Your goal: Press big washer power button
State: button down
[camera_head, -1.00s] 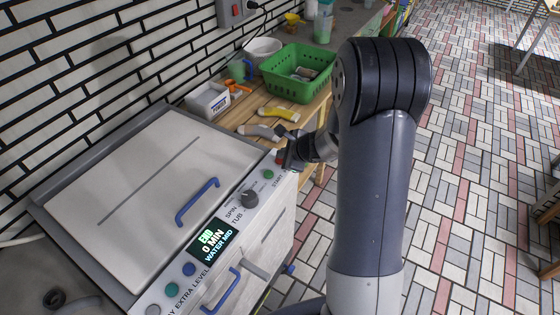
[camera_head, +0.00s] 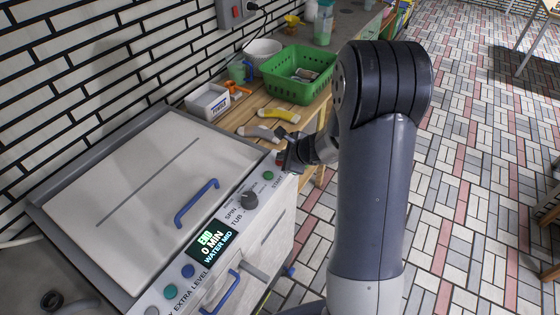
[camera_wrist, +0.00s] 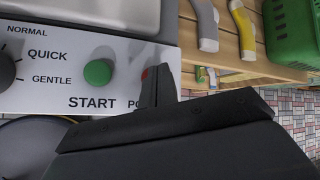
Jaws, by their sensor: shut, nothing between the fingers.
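The big washer (camera_head: 130,180) is a white machine with a lid, a blue handle and a front control panel. Its red power button (camera_wrist: 145,74) is at the panel's right end, mostly hidden behind my gripper in the wrist view; the printed label beside it is partly covered. A sliver of red also shows by my gripper (camera_head: 281,156) in the head view. My gripper is shut and empty, with its dark fingertips (camera_wrist: 158,80) at or just over the button. I cannot tell whether they touch it. The green START button (camera_wrist: 99,72) is left of them.
A dial (camera_head: 249,200) and a lit display (camera_head: 213,240) reading END, 0 MIN, WATER MID are further along the panel. A wooden bench (camera_head: 236,117) beside the washer holds a green basket (camera_head: 290,85), a white box (camera_head: 208,102) and grey and yellow bent pieces.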

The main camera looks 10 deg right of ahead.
jog(key=shift+f, duration=0.15)
dwell(0.4)
jog(key=shift+r+p, duration=0.5)
jog(key=shift+r, duration=0.4)
notch_tip(320, 180, up, 5)
jog(key=p, duration=0.4)
jog(key=shift+f, duration=0.2)
